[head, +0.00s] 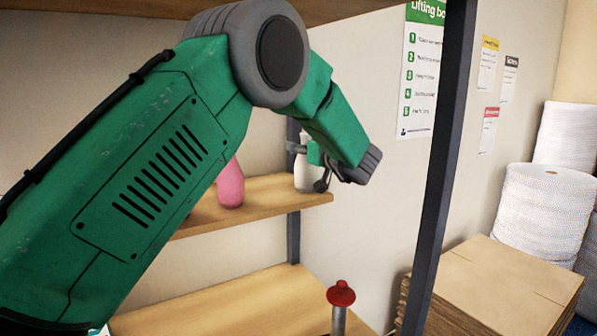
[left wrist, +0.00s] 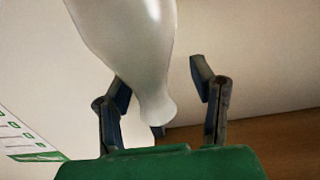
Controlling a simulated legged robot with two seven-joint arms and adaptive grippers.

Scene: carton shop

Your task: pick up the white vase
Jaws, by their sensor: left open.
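The white vase (head: 303,175) stands on the upper wooden shelf board near its right end in the head view. My left gripper (head: 308,166) is at the vase, and partly hides it. In the left wrist view the glossy white vase (left wrist: 128,45) shows large, with its narrow neck and flared lip between the two spread fingers of my left gripper (left wrist: 160,85). The gripper is open; I cannot tell whether either finger touches the vase. My right gripper is in neither view.
A pink vase (head: 230,186) stands on the same shelf board (head: 265,193), left of the white one. A dark rack post (head: 440,170) rises to the right. A red-topped object (head: 341,296) stands below. Flat cartons (head: 500,275) and wrap rolls (head: 545,215) are at right.

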